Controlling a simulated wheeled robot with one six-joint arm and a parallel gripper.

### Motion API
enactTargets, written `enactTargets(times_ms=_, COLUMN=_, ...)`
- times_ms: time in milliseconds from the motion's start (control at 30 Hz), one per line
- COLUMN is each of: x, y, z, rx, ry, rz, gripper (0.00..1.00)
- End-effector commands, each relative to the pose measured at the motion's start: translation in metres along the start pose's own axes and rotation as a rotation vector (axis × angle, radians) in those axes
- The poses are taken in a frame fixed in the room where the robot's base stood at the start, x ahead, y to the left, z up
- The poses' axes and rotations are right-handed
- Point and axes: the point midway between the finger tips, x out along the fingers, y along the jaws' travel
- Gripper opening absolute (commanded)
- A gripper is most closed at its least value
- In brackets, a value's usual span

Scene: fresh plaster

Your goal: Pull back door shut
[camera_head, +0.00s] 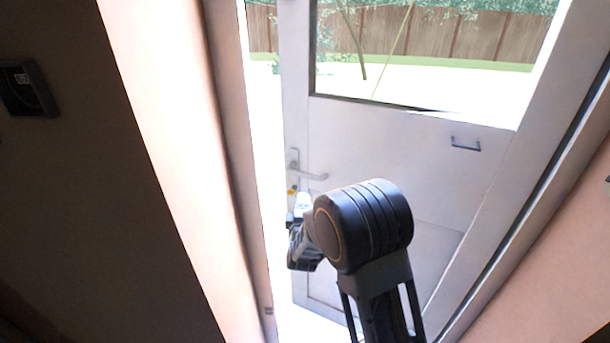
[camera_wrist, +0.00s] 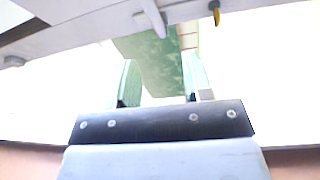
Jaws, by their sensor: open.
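The back door (camera_head: 390,140) is pale, with a large glass pane in its upper part. It stands partly open, with a bright gap between its left edge and the left door frame (camera_head: 226,120). The lever handle (camera_head: 310,174) is near the door's left edge, with a small yellow item (camera_head: 292,191) just below it. My gripper (camera_head: 301,203) is below the handle near that edge, partly hidden by my arm. In the wrist view my gripper (camera_wrist: 161,68) has its fingers apart with nothing between them. The door (camera_wrist: 75,22) and handle (camera_wrist: 153,14) show beyond the fingertips.
A small bar (camera_head: 466,144) is fixed on the door's right side. A dark wall device (camera_head: 27,89) hangs on the left wall. The right frame (camera_head: 540,215) borders the doorway. Outside are pale ground and a brown fence (camera_head: 480,36).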

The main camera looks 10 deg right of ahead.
Motion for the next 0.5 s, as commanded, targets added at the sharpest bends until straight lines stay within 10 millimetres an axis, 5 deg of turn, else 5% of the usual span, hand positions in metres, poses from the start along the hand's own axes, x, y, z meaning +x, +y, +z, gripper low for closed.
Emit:
enactTargets(times_ms=267, x=0.006, y=-0.004, z=0.001, rx=-0.155, ry=-0.049, rz=0.112, gripper=0.46)
enactTargets(times_ms=500, x=0.046, y=0.002, z=0.003, rx=-0.161, ry=-0.052, rz=0.118, gripper=0.46)
